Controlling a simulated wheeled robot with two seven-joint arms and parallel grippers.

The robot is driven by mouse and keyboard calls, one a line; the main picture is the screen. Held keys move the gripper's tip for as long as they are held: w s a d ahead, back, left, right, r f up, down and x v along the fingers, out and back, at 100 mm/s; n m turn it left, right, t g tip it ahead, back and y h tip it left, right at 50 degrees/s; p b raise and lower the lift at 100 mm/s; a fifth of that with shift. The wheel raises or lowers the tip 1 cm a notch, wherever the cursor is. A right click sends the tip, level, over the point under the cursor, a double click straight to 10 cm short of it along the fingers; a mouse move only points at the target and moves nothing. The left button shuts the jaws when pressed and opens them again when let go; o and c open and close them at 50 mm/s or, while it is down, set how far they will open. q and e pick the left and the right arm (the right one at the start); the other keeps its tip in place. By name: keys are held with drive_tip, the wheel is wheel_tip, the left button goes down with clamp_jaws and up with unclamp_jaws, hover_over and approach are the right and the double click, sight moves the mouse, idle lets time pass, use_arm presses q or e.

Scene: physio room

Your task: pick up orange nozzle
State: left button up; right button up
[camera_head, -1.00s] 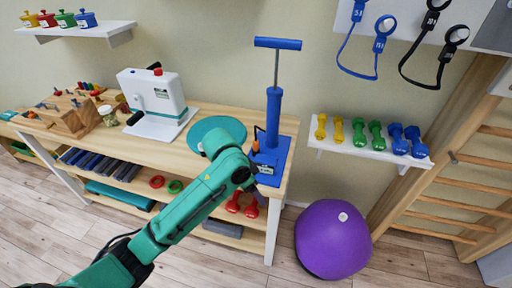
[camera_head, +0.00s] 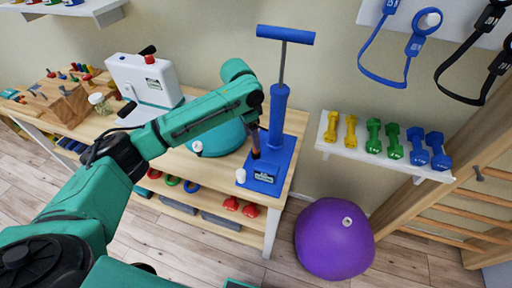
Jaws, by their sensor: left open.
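The blue floor pump (camera_head: 278,110) stands upright on its blue base (camera_head: 285,165) at the right end of the wooden bench. My left arm reaches in from the left across the bench. My left gripper (camera_head: 256,152) points down just left of the pump's cylinder, low over the base, and is open. The orange nozzle cannot be made out clearly now; the gripper covers the spot beside the cylinder where orange showed earlier. I cannot tell whether the fingers are around it or touching it. My right gripper is not in view.
A teal round cushion (camera_head: 222,140) lies left of the pump, partly behind my arm. A white device (camera_head: 145,82) stands farther left. A wall shelf (camera_head: 335,150) with coloured dumbbells is right of the pump. A purple ball (camera_head: 333,240) sits on the floor below.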

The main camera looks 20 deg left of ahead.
use_arm(q)
drive_tip(key=f, duration=0.2)
drive_tip(key=w+f+p, duration=0.1)
drive_tip(key=f, duration=0.1)
drive_tip(key=w+f, duration=0.1)
drive_tip(key=f, duration=0.1)
drive_tip(key=shift+d, duration=0.4)
drive_tip(key=shift+f, duration=0.35)
drive_tip(key=c, duration=1)
clamp_jaws()
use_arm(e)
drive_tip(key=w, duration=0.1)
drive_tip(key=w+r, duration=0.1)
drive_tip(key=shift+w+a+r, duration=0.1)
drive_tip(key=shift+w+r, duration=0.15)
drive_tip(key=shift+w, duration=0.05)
